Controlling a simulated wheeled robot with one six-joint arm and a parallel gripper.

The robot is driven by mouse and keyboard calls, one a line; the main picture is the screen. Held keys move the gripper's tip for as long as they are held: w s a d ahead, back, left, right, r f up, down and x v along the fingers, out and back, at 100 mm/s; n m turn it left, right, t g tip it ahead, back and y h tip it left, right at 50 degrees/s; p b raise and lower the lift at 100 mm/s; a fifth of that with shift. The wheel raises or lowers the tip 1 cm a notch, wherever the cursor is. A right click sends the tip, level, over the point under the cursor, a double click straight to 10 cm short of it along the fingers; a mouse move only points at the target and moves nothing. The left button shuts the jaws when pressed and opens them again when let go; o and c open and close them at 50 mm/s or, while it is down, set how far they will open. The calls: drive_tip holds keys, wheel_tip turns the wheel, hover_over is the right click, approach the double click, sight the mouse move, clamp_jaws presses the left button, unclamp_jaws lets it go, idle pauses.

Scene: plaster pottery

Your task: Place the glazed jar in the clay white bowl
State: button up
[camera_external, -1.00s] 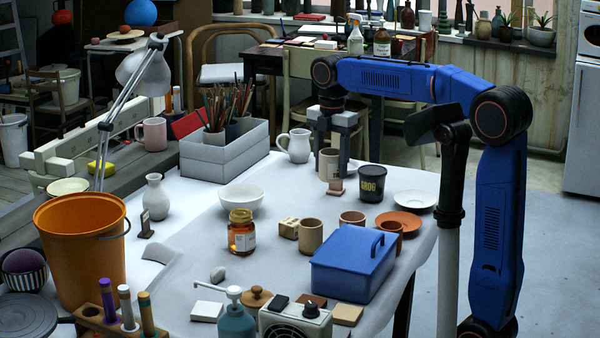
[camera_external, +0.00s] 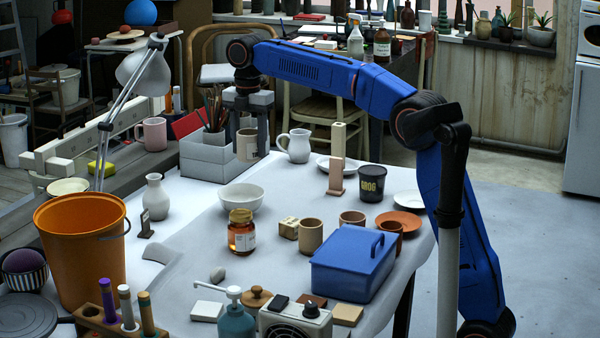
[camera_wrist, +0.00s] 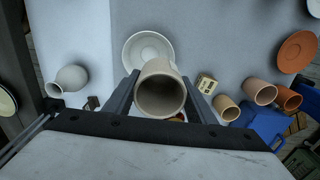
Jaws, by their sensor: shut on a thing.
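My gripper (camera_external: 249,150) is shut on the glazed jar (camera_external: 247,145), a beige cylindrical jar with a small dark mark on its side. It holds the jar upright in the air, above and slightly behind the clay white bowl (camera_external: 241,203) as the external view shows it. In the wrist view the jar (camera_wrist: 160,95) sits between both fingers with its open mouth facing the camera. The white bowl (camera_wrist: 133,50) shows partly behind the jar there, and the jar covers its lower right part.
An amber glass jar (camera_external: 241,237) stands just in front of the bowl. A white pitcher (camera_external: 296,146) is to the right, a white vase (camera_external: 156,197) to the left. A grey box of brushes (camera_external: 212,160) stands behind. Cups (camera_external: 311,236) and a blue toolbox (camera_external: 352,265) are front right.

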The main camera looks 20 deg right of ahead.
sight(249, 132)
wheel_tip(249, 132, down, 9)
idle(0.5)
drive_tip(key=shift+f, duration=0.4)
drive_tip(key=o, duration=1.1)
drive_tip(key=shift+f, duration=0.1)
drive_tip(key=shift+o, duration=0.2)
wheel_tip(249, 132, up, 12)
drive_tip(key=shift+f, duration=0.1)
drive_tip(key=shift+r, duration=0.65)
